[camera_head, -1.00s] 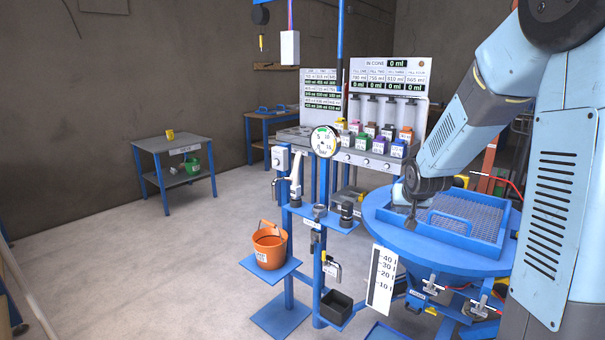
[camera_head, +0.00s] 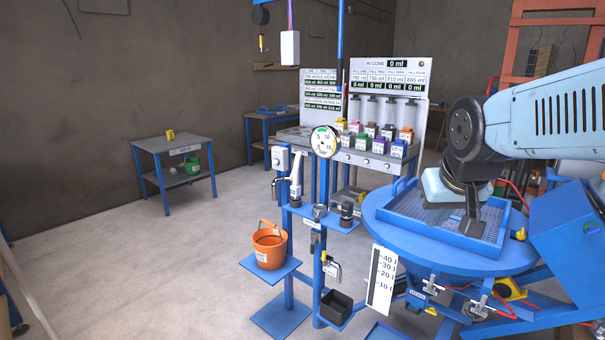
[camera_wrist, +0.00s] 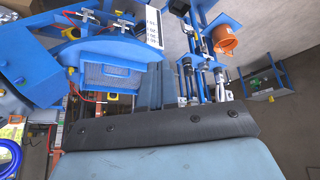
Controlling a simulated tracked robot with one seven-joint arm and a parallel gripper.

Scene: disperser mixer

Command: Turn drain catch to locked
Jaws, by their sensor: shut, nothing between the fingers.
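My gripper (camera_head: 472,227) points down over the right part of the blue mesh-topped tray on the round blue vessel. Two metal catches with red-tipped handles sit below the vessel's front rim, a left one (camera_head: 432,285) and a right one (camera_head: 478,306). Small labels near them are too small to read, so I cannot tell which is the drain catch or its position. My gripper is above and apart from both.
The round blue vessel top (camera_head: 400,235) carries the mesh tray (camera_head: 430,226). A white level scale (camera_head: 381,280) hangs at its front left. A blue post stand holds a gauge (camera_head: 324,141) and an orange bucket (camera_head: 270,246). A blue box (camera_head: 570,240) stands right.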

